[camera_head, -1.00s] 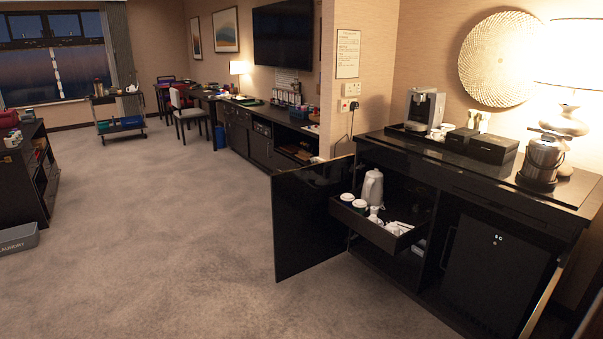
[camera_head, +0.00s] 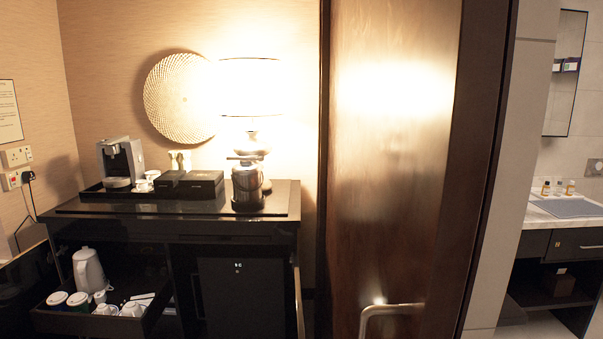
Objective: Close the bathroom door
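The bathroom door (camera_head: 392,150) is a tall brown wooden panel right of the minibar in the head view. A metal lever handle (camera_head: 388,312) sits low on it, near the bottom of the picture. The door stands open: past its dark edge on the right, the bathroom interior shows. The door's lower part is cut off by the picture. Neither of my grippers is in view.
The black minibar cabinet (camera_head: 180,232) stands left of the door, with its drawer (camera_head: 100,318) pulled out. A lit lamp (camera_head: 250,90) stands on it. The bathroom sink counter (camera_head: 560,222) is at the far right.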

